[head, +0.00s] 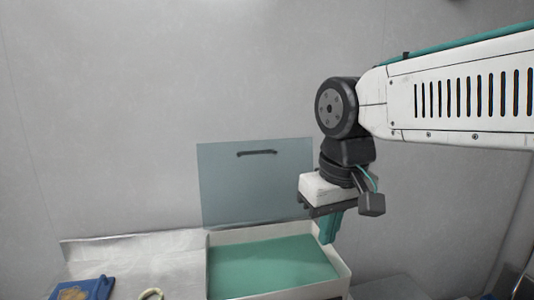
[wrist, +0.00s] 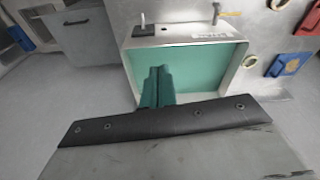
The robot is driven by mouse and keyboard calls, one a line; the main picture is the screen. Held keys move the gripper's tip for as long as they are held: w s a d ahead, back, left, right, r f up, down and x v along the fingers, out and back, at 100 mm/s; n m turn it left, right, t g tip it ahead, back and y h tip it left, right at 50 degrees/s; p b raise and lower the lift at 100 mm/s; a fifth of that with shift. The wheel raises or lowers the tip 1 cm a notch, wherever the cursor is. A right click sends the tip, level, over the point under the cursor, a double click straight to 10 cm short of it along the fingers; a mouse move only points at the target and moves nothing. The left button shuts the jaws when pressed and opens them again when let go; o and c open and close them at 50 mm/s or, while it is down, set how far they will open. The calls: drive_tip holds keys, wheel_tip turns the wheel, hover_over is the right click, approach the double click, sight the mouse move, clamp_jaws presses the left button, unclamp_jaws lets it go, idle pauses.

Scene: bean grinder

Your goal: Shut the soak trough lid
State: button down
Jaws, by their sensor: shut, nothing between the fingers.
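The soak trough (head: 341,276) is a cream-walled box with a flat green inside; it also shows in the wrist view (wrist: 238,66). Its lid (head: 250,190) is a blue-grey see-through panel standing upright at the trough's back edge, open. A dark bar handle (head: 257,152) sits near the lid's top. I cannot make out the lid in the wrist view. My gripper (head: 328,238), with teal fingers, is shut and empty. It points down over the trough's right side, to the right of the lid. In the wrist view the closed fingertips (wrist: 157,72) overlap the green inside.
A blue item (head: 87,289) and a pale ring (head: 151,294) lie on the light worktop (head: 130,262) left of the trough. The wrist view also shows a red item (wrist: 308,18), a yellow-handled tool (wrist: 229,13) and a grey bin (wrist: 78,38). A plain wall stands behind.

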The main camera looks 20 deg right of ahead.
drive_tip(key=w+d+r+m+t, duration=0.1)
drive_tip(key=w+r, duration=0.5)
drive_tip(key=w, duration=0.4)
drive_tip(key=w+d+r, duration=0.1)
drive_tip(key=w+r, duration=0.4)
drive_tip(key=w, duration=0.5)
wheel_tip(320, 180, up, 4)
drive_tip(key=t, duration=0.1)
hover_over(266, 142)
drive_tip(key=w+d, duration=0.2)
drive_tip(key=w, duration=0.3)
drive_tip(key=shift+m+h, duration=0.3)
drive_tip(key=shift+m, duration=0.1)
drive_tip(key=f, duration=0.9)
drive_tip(key=shift+w+d, duration=0.1)
drive_tip(key=shift+w, duration=0.1)
drive_tip(key=shift+s+f, duration=0.15)
drive_tip(key=shift+s, duration=0.3)
